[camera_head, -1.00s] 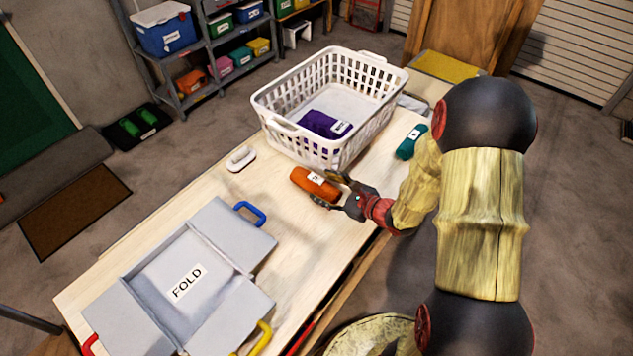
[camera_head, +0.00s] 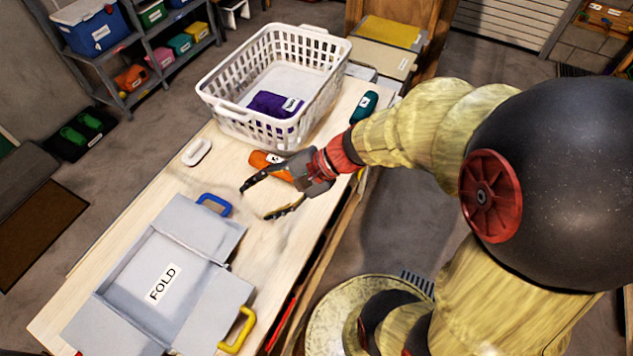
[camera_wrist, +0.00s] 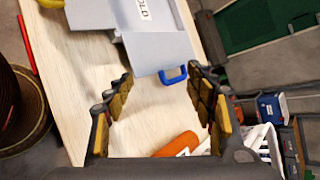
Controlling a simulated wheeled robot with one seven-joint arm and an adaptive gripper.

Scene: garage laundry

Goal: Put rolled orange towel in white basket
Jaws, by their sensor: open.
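The rolled orange towel (camera_head: 262,160) lies on the wooden table, partly hidden behind my gripper in the head view. In the wrist view the towel (camera_wrist: 178,146) shows at the bottom, close to the gripper's base and below the open fingers. My gripper (camera_head: 257,203) is open and empty, its fingers pointing left over the table. The white basket (camera_head: 227,112) stands upright on the table behind the towel. A purple towel (camera_head: 272,103) with a label lies inside it.
A grey folding board (camera_head: 140,270) with coloured handles covers the near table end. A white ring-like object (camera_head: 197,152) lies left of the towel. A teal rolled item (camera_head: 364,106) lies right of the basket.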

